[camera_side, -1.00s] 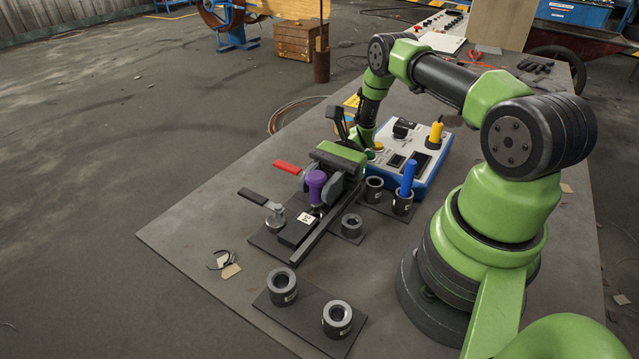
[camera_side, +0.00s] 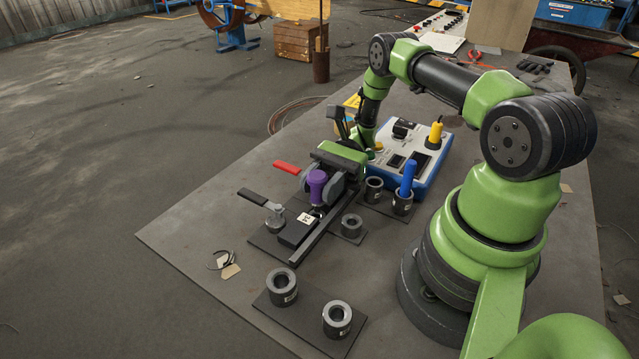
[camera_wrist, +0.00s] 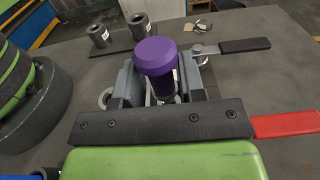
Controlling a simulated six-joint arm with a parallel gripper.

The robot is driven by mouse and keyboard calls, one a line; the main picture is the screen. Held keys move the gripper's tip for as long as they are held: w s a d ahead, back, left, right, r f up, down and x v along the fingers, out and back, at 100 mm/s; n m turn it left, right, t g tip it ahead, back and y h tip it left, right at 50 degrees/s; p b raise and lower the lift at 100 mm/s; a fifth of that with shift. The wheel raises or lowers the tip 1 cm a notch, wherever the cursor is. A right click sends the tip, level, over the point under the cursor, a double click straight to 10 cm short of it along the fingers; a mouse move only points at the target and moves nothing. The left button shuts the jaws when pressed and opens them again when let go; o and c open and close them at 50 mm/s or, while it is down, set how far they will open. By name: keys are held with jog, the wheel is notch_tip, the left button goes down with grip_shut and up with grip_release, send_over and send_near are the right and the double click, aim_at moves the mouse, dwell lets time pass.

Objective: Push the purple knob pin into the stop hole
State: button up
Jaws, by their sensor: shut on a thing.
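The purple knob pin (camera_side: 316,186) stands roughly upright at the fixture, and its round knob top also shows in the wrist view (camera_wrist: 157,57). My gripper (camera_side: 322,186) is shut on the pin, with a grey finger on each side of it. The stop hole is hidden beneath the pin and fingers, so I cannot tell how deep the pin sits. The fixture has a black block with a white label (camera_side: 299,229) and a dark rail (camera_side: 318,237) beside it.
A red handle (camera_side: 287,167) and a black-handled clamp (camera_side: 262,204) lie close on the left. Grey collars (camera_side: 282,287) stand on a plate in front. A blue peg (camera_side: 408,177) and a blue-white control box (camera_side: 431,161) are to the right. The table's front left is mostly clear.

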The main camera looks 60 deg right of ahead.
jog(key=shift+s+f, duration=0.25)
jog(key=shift+s, duration=0.1)
jog(key=shift+h, duration=0.8)
notch_tip(320, 180, up, 14)
jog(key=shift+w+f, duration=0.15)
jog(key=shift+f, duration=0.1)
jog(key=s+a+n+g+h, duration=0.3)
jog(key=s+a+g, duration=0.1)
jog(key=a, duration=0.1)
jog(key=m+t+h, duration=0.3)
jog(key=t+h, duration=0.1)
jog(key=h, duration=0.7)
send_over(321, 275)
jog(key=shift+h, duration=0.8)
notch_tip(321, 275, down, 10)
jog(key=shift+d+f, duration=0.1)
jog(key=shift+f, duration=3.2)
